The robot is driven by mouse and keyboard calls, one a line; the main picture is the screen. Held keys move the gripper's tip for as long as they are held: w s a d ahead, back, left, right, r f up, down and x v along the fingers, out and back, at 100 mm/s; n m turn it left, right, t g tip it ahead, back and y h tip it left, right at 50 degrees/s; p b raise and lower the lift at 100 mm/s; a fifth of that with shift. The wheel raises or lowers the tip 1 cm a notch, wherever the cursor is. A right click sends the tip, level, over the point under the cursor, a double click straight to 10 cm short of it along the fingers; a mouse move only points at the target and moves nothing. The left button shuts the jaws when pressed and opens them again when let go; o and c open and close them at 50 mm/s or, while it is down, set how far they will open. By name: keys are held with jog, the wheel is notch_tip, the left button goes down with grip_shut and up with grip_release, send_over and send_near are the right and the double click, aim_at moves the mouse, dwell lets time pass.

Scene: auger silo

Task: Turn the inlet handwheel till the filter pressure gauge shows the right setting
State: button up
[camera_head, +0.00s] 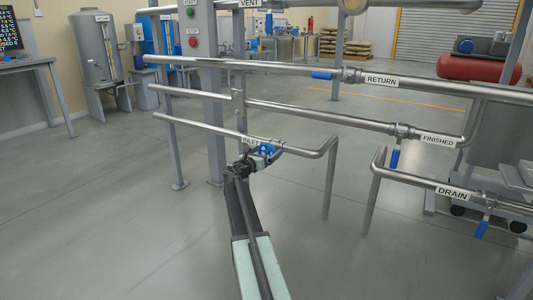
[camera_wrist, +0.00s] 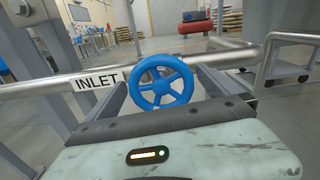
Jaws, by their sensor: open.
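The blue inlet handwheel (camera_wrist: 160,82) is on the pipe just right of the INLET label (camera_wrist: 98,81) in the wrist view. It also shows in the head view (camera_head: 266,150), partly hidden by my gripper (camera_head: 255,161). My gripper, also in the wrist view (camera_wrist: 164,80), is open, with one finger on each side of the wheel. I cannot tell whether the fingers touch the rim. No readable filter pressure gauge is in view; a round pale-rimmed object (camera_head: 353,4) is cut off at the top edge of the head view.
A grey post (camera_head: 207,100) with green and red buttons stands behind my gripper. Open floor (camera_head: 110,220) lies at left.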

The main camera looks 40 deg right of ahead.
jog(key=shift+c, duration=0.3)
jog(key=c, duration=1)
jog(key=shift+w+d, duration=0.1)
jog(key=shift+c, duration=1.1)
